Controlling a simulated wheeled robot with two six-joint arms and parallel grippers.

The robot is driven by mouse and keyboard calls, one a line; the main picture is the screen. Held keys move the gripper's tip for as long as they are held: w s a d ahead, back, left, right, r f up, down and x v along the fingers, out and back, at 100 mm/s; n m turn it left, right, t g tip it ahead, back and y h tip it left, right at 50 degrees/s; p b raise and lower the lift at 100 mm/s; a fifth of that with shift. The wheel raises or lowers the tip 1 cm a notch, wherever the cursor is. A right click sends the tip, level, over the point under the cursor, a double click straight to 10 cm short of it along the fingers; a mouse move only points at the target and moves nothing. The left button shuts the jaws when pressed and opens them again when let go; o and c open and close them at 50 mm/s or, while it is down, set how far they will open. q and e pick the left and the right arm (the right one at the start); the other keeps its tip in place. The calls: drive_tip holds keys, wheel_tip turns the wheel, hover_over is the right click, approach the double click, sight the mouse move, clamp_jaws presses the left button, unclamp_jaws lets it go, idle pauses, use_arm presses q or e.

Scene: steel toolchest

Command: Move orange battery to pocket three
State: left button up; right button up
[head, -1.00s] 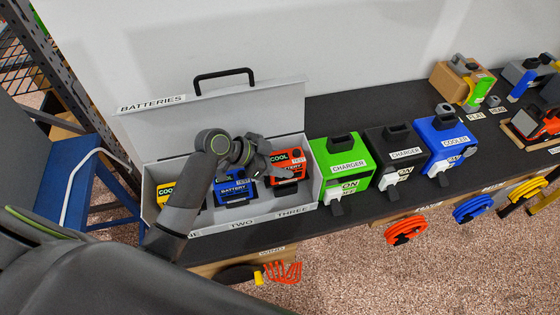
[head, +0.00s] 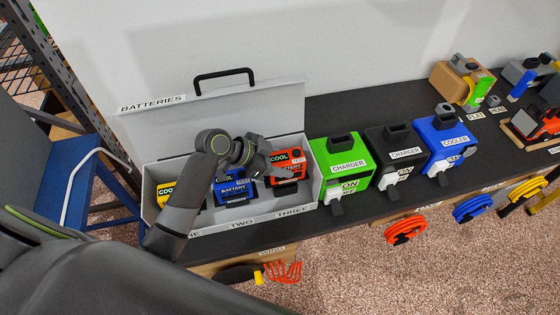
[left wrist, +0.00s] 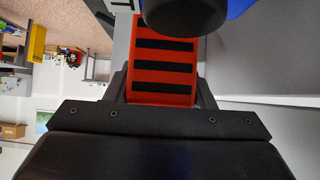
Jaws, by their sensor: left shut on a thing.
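The orange battery (head: 286,160), labelled COOL, sits in the right part of the open grey BATTERIES case (head: 290,217), above the label THREE. My left gripper (head: 270,166) reaches over the case and is shut on the orange battery at its upper left side. In the left wrist view the battery's orange and black striped side (left wrist: 163,72) fills the space between the fingers. The blue battery (head: 234,190) stands left of it above the label TWO. A yellow battery (head: 166,190) is at the left, partly hidden by my arm. My right gripper is not in view.
The case lid (head: 230,115) stands open behind. Green (head: 345,165), black (head: 397,160) and blue (head: 445,145) charger or cooler boxes stand right of the case on the dark bench. A blue step stool (head: 85,190) is at the left.

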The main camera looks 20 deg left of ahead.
use_arm(q)
drive_tip(key=shift+f+b, duration=0.7)
drive_tip(key=shift+f, duration=0.2)
drive_tip(key=o, duration=1.4)
drive_tip(key=shift+r, duration=0.1)
drive_tip(key=shift+c, duration=0.2)
drive_tip(key=shift+o, duration=0.4)
drive_tip(key=b+v, duration=0.2)
drive_tip(key=v, duration=1.2)
drive_tip(key=shift+s+a+r, duration=0.2)
drive_tip(key=shift+a, duration=0.1)
drive_tip(key=shift+b+v, duration=0.3)
drive_tip(key=shift+v, duration=0.95)
drive_tip(key=shift+d, duration=0.1)
